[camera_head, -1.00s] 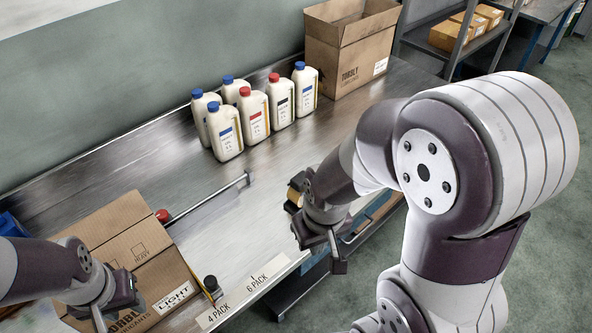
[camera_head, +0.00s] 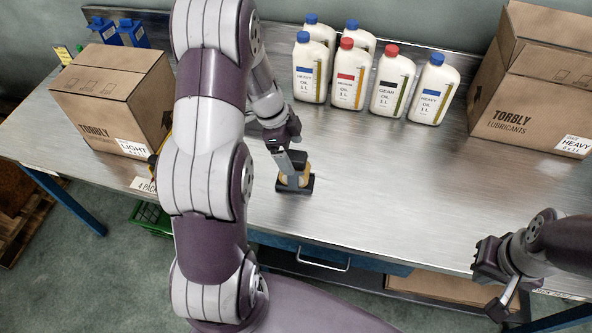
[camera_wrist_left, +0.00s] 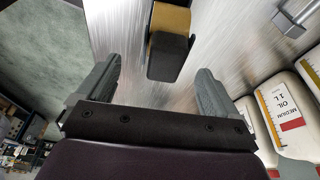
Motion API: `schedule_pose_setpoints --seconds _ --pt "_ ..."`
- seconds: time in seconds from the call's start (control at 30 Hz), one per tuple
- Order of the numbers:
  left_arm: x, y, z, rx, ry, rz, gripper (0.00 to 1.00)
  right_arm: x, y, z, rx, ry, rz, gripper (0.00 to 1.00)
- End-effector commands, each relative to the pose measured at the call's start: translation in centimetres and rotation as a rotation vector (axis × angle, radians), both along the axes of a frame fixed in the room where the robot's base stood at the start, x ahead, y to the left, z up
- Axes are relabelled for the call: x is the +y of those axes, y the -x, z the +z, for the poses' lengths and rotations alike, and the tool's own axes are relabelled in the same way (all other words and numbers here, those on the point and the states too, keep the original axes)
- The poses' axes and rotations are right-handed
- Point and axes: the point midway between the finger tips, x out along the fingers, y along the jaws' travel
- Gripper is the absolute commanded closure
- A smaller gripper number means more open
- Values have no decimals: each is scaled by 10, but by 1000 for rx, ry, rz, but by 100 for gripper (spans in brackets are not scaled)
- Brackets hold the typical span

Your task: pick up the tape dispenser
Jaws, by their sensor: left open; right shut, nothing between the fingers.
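The tape dispenser (camera_head: 295,184), black with a tan roll, stands on the metal table in the head view. My left gripper (camera_head: 289,160) is just above and behind it, pointing down, and overlaps its upper part. In the left wrist view the dispenser (camera_wrist_left: 170,45) lies ahead of the open left fingers (camera_wrist_left: 158,78), in line with the gap, and nothing is held. My right gripper (camera_head: 497,285) is shut and empty at the table's front edge, at the lower right.
Several oil bottles (camera_head: 391,82) stand behind the dispenser. An open carton (camera_head: 530,95) is at the right and a closed carton (camera_head: 110,95) at the left. A pale rod seen earlier is not visible. The table right of the dispenser is clear.

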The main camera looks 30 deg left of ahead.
Motion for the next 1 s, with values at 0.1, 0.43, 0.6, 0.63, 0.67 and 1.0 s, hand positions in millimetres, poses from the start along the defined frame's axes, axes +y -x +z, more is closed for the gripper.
schedule_pose_setpoints --seconds 0.1,0.43,0.6,0.63,0.67,1.0 --pt "-3 -1 -11 2 0 2 6 0 0 4 0 0 0 100" --pt "-13 -10 -59 1 -3 1 6 0 0 14 0 0 0 100" --pt "-13 -10 -60 0 -3 1 6 0 0 14 0 0 0 100" --pt "-13 -10 -60 0 -3 1 10 0 0 14 1 0 0 100" --pt "-13 -10 -60 0 -3 1 19 0 0 14 1 0 0 100" --pt "-13 -10 -59 0 -3 1 75 0 0 14 0 0 0 100"
